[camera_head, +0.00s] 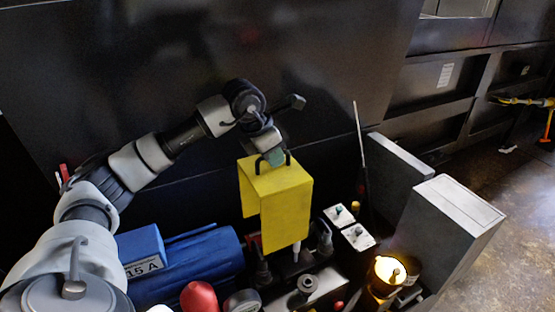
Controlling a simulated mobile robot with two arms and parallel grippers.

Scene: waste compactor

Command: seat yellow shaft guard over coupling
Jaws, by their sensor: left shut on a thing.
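The yellow shaft guard (286,212) is a bent sheet cover with a dark handle on top. My left gripper (272,158) is shut on that handle, and the guard hangs upright beneath it. The guard is to the right of the blue motor (190,262), above dark fittings. I cannot make out the coupling; the guard hides part of that area. Whether the guard touches anything below is not clear. My right gripper is not in view.
A red knob (199,297) and a gauge (242,301) stand at the front. Two white switch boxes (357,236), a lit amber beacon (389,270) and a grey cabinet (450,222) are to the right. A dark wall (330,60) rises behind.

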